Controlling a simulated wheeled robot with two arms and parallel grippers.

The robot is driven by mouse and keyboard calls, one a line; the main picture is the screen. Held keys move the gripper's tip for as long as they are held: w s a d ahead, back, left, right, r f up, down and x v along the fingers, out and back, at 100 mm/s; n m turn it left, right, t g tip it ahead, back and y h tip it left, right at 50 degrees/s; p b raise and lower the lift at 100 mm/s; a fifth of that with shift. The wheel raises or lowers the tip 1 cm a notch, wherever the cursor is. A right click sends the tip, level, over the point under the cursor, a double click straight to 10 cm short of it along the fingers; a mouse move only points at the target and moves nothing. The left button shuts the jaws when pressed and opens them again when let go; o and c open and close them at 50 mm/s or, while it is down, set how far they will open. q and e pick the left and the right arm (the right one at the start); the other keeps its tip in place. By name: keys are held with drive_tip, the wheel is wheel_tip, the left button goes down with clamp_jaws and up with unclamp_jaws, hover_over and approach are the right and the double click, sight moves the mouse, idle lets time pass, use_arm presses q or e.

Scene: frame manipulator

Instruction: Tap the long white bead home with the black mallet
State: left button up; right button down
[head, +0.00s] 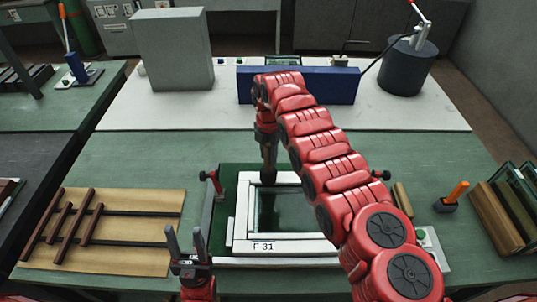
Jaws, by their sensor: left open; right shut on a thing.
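A white frame (243,212) with a dark glass pane (285,210) lies on a green board, with the label "F 31" at its front edge. White strips run along its left, far and front sides; I cannot tell which is the long white bead or how it is seated. My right gripper (267,135) points down over the far side of the frame and is shut on a dark upright thing (268,165), seemingly the black mallet, whose lower end is at the far strip. Contact is unclear. My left gripper (187,245) is open and empty, left of the frame's front corner.
A tan board (150,215) with brown strips lies at left. Red-topped clamps (212,177) stand by the frame. An orange-handled tool (456,193) and wooden blocks (490,215) are at right. Behind are a blue block (310,88) and grey box (172,50). My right arm hides the frame's right side.

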sight(269, 144)
drive_tip(key=shift+f+b, duration=0.3)
drive_tip(key=shift+f, duration=0.15)
drive_tip(key=shift+r, duration=0.1)
drive_tip(key=shift+r, duration=0.45)
wheel_tip(269, 144, up, 4)
drive_tip(key=shift+r, duration=0.1)
